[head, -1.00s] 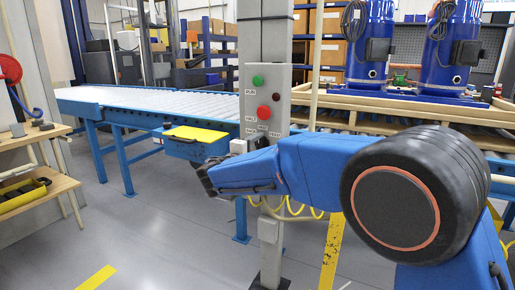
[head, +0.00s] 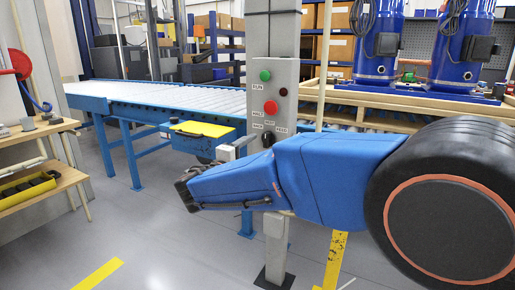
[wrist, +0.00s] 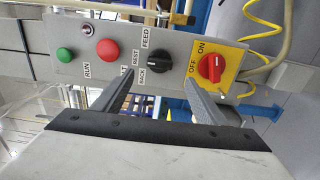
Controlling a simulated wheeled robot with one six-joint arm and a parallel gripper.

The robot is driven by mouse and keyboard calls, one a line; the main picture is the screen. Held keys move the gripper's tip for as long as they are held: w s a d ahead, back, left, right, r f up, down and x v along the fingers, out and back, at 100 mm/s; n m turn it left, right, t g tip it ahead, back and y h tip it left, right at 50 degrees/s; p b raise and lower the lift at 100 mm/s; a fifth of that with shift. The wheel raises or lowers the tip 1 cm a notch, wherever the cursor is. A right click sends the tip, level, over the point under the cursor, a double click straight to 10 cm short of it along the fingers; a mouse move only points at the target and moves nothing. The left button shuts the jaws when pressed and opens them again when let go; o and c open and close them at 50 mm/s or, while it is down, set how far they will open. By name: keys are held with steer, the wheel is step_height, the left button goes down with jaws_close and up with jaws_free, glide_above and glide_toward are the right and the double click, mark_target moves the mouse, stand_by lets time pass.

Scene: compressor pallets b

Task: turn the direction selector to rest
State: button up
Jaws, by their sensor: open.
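The direction selector (wrist: 154,55) is a black knob on the grey control panel (wrist: 72,72), labelled BACK, REST and FEED. I cannot tell surely which label its pointer faces. In the head view the selector (head: 268,139) shows just above my blue arm. My gripper (wrist: 159,77) is open and empty in the wrist view, its two grey fingers spread, with the selector beyond and between their tips. The fingers look apart from the knob. In the head view my gripper is largely hidden behind my arm.
A red OFF/ON switch (wrist: 210,68) on a yellow plate is close beyond the right finger. Red (wrist: 107,50) and green (wrist: 65,55) buttons are on the left. A blue roller conveyor (head: 160,100) and a yellow-topped box (head: 202,129) stand behind left. Yellow cables hang nearby.

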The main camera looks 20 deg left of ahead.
steer(key=s, duration=0.7)
steer(key=shift+a, duration=0.25)
steer(key=shift+d, duration=0.1)
steer(key=w+d+m+g+h, duration=0.2)
steer(key=w+d, duration=0.1)
steer(key=d, duration=0.6)
steer(key=w+d+m+g+h, duration=0.15)
steer(key=w+d, duration=0.25)
steer(key=d, duration=0.5)
steer(key=s+d+f+m+g+h, duration=0.1)
steer(key=d+m+g, duration=0.15)
steer(key=d, duration=0.95)
steer(key=s+d+f+m+g+h, duration=0.1)
steer(key=d+f+g, duration=0.15)
steer(key=d, duration=0.95)
steer(key=s+d+f+m+g+y, duration=0.2)
steer(key=s+d+f+m+g, duration=0.15)
steer(key=s+d, duration=0.7)
steer(key=s+d+f+m+g+y, duration=0.2)
steer(key=s+d+f+m, duration=0.15)
steer(key=s+d, duration=0.65)
steer(key=s+f+m+y, duration=0.2)
steer(key=s+f+m, duration=0.1)
steer(key=s, duration=0.5)
steer(key=shift+d+f+t+y, duration=0.35)
steer(key=shift+d+f+t, duration=0.1)
steer(key=shift+f, duration=0.4)
